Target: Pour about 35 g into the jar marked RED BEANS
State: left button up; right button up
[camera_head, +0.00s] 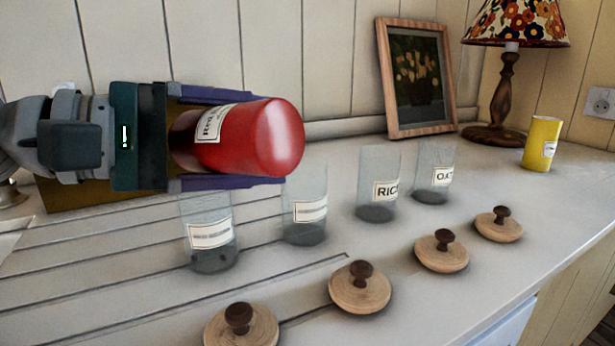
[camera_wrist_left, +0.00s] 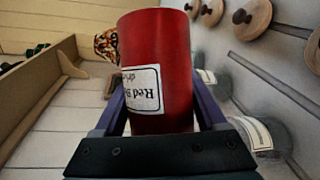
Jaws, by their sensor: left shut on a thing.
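My left gripper (camera_head: 264,138) is shut on a red canister (camera_head: 262,138), which lies roughly on its side above the counter. Its white label starts "Red B" in the left wrist view (camera_wrist_left: 143,90). Whether anything leaves the canister cannot be seen. Below stands a row of lidless clear glass jars. The front left jar (camera_head: 209,255) and the second jar (camera_head: 304,225) have labels too small to read, so I cannot tell which is RED BEANS. The others are the jar starting "RIC" (camera_head: 376,208) and the jar starting "OA" (camera_head: 433,190). My right gripper is not in view.
Several wooden lids (camera_head: 360,288) with dark knobs lie in front of the jars. A yellow canister (camera_head: 539,145), a lamp (camera_head: 503,95) and a framed picture (camera_head: 392,128) stand at the back right. A brown wooden piece (camera_head: 85,196) is behind my left gripper.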

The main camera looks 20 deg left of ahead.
pick_arm(q)
jog(key=shift+w+a+r+n+h+b, duration=0.1)
jog(key=shift+a+r+n+h+b, duration=0.35)
jog(key=shift+n+b, duration=0.45)
dwell(1.6)
jog(key=shift+d, duration=0.15)
